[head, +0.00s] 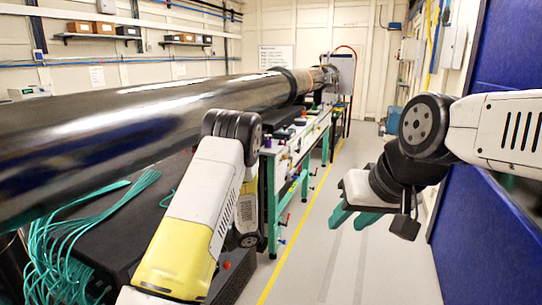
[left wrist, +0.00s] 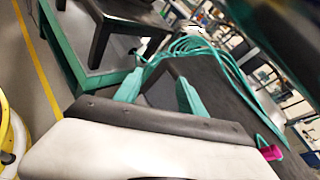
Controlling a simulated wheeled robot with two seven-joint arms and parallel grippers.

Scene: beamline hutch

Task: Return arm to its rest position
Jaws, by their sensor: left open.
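My left arm (head: 190,235) rises from the bottom of the head view, beside the bench, with a white and yellow link. Its gripper is hidden in that view. In the left wrist view, my left gripper (left wrist: 159,92) shows two teal fingers set apart with nothing between them. They point toward a dark surface and a bundle of teal cables (left wrist: 205,48). My right gripper (head: 354,218) hangs at the right over the grey floor, its teal fingers apart and empty.
A long dark beam pipe (head: 150,125) runs from the left to the far end. A bench with teal legs (head: 292,190) stands under its far part. Teal cables (head: 55,245) lie at lower left. A blue panel (head: 465,240) borders the right. The aisle floor (head: 320,265) is clear.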

